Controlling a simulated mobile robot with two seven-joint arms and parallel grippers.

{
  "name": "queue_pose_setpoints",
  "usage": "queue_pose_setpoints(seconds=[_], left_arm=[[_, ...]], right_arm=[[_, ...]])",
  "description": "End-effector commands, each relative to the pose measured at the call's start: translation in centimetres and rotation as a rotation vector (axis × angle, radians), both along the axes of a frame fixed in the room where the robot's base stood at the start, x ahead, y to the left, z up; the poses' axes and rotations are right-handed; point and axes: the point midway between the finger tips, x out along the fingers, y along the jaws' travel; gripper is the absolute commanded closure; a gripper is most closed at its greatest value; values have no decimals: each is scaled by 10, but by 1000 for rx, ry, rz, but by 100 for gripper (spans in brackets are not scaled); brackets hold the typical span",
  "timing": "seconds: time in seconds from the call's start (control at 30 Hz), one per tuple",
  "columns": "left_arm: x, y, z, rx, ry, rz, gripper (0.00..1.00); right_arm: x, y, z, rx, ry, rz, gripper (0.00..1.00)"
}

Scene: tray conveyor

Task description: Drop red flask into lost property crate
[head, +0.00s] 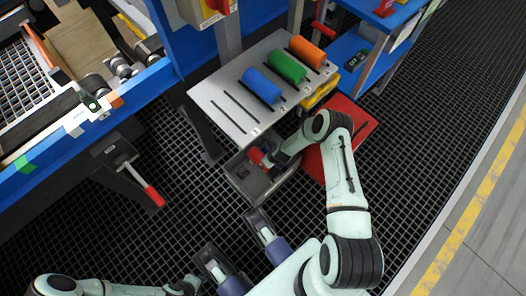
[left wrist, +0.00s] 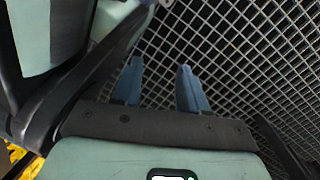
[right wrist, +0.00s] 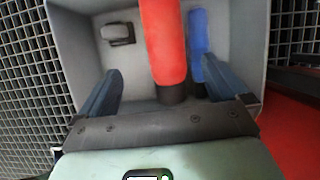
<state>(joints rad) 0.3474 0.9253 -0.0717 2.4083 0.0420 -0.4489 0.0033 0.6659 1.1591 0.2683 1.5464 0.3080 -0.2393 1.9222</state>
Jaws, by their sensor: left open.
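The red flask (right wrist: 165,45) with a dark cap lies within the walls of the grey crate (right wrist: 70,50) in the right wrist view. My right gripper (right wrist: 163,65) is open around it, with gaps to both fingers. In the head view the red flask (head: 257,156) shows inside the grey crate (head: 240,190), partly hidden by my right gripper (head: 270,160). I cannot tell whether the flask touches the crate floor. My left gripper (head: 231,234) is open and empty above the floor grating; its open fingers also show in the left wrist view (left wrist: 158,85).
A blue object (right wrist: 199,45) and a small grey item (right wrist: 118,33) lie in the crate. A grey shelf (head: 215,100) above it bears blue (head: 262,86), green (head: 287,66) and orange (head: 308,51) cylinders. A red panel (head: 362,122) is right of the crate. The conveyor stands left.

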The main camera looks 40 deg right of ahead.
Motion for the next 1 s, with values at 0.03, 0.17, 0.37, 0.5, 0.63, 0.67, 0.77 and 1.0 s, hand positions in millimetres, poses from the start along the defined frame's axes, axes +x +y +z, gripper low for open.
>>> queue_pose_setpoints(seconds=[0.03, 0.17, 0.37, 0.5, 0.63, 0.67, 0.77, 1.0], left_arm=[[0, 0, 0, 0, 0, 0, 57], [1, 0, 1, 0, -4, -1, 57], [21, -3, 16, 5, -72, -8, 57], [48, -6, 37, 9, -161, -14, 57], [71, -10, 57, 14, -239, -19, 57], [76, -10, 61, 15, -254, -19, 57], [89, -12, 73, 17, -298, -21, 57], [88, -18, 83, 6, -302, -29, 57]], right_arm=[[0, 0, 0, 0, 0, 0, 0], [-2, 0, 1, 1, 2, -1, 0], [-11, -2, 27, -1, 0, -1, 0], [-23, -4, 58, 0, 0, -2, 0], [-33, -5, 84, 1, -1, -1, 0], [-35, -6, 89, -1, -1, 0, 0], [-42, -6, 104, 0, -1, -1, 0], [-51, -7, 123, 0, 0, 0, 0]])
